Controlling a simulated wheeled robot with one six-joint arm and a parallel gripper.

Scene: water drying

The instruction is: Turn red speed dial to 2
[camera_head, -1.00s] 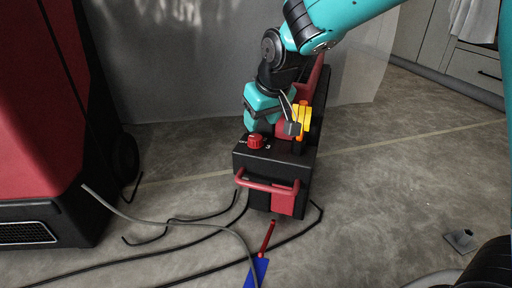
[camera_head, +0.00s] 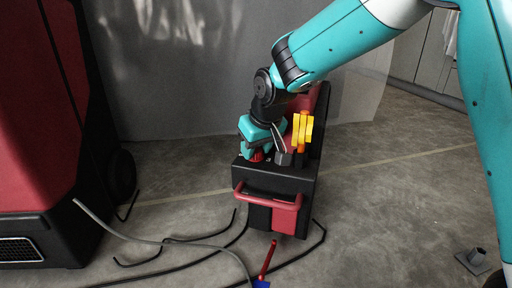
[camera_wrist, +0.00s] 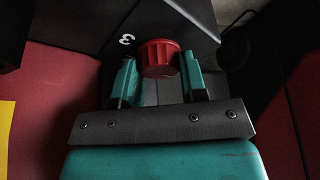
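The red speed dial (camera_wrist: 158,57) sits on the black top of the machine (camera_head: 285,182). A white digit 3 shows beside it in the wrist view; the other digits are hidden or out of view. My gripper (camera_wrist: 158,78) is open, with one teal finger on each side of the dial's near part and a visible gap to the left finger. The right finger is close to the dial; I cannot tell if it touches. In the head view, my gripper (camera_head: 255,155) covers much of the dial (camera_head: 257,156).
Yellow and orange parts (camera_head: 303,128) stand on the machine just right of my gripper. A red handle (camera_head: 267,196) crosses its front. Cables (camera_head: 180,243) lie on the floor at left, beside a large red and black machine (camera_head: 40,130). Floor at right is mostly clear.

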